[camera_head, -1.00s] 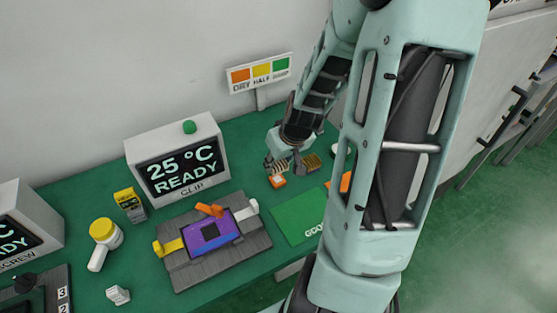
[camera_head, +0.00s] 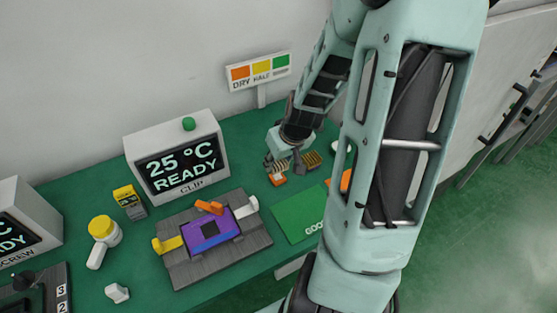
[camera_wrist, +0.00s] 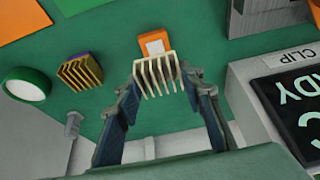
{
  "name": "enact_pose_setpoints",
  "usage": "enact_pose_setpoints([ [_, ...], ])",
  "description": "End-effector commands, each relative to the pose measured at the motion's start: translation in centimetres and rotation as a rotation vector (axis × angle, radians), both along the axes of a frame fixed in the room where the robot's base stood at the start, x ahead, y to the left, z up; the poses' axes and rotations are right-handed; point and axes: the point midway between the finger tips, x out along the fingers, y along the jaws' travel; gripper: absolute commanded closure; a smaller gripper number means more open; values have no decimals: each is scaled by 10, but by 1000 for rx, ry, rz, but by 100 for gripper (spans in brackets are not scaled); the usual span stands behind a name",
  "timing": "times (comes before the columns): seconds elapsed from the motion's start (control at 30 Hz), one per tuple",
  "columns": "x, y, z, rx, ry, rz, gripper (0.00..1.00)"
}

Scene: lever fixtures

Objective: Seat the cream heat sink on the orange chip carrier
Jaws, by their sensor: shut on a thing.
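The cream heat sink (camera_wrist: 156,77) has several parallel fins. My gripper (camera_wrist: 160,84) is shut on it, with one finger at each side; in the head view my gripper (camera_head: 284,166) is over the back right of the green table. The orange chip carrier (camera_wrist: 153,37) is a small orange block with a pale middle, just beyond the heat sink in the wrist view. The heat sink covers its near edge there. The carrier (camera_head: 278,181) also shows just below my gripper in the head view. I cannot tell whether heat sink and carrier touch.
A tan finned block with a purple side (camera_wrist: 81,72) and a white-topped round green object (camera_wrist: 27,84) lie to the left in the wrist view. The CLIP display box (camera_head: 178,157) and a grey fixture (camera_head: 181,271) are left of my gripper in the head view. A green GOOD mat (camera_head: 297,213) lies nearer.

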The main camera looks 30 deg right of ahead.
Motion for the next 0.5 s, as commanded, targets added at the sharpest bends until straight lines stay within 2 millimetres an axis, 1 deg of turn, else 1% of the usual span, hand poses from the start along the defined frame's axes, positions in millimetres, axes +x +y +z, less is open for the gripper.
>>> enact_pose_setpoints([
  [0.5,0,0,-15,0,0,1,89],
])
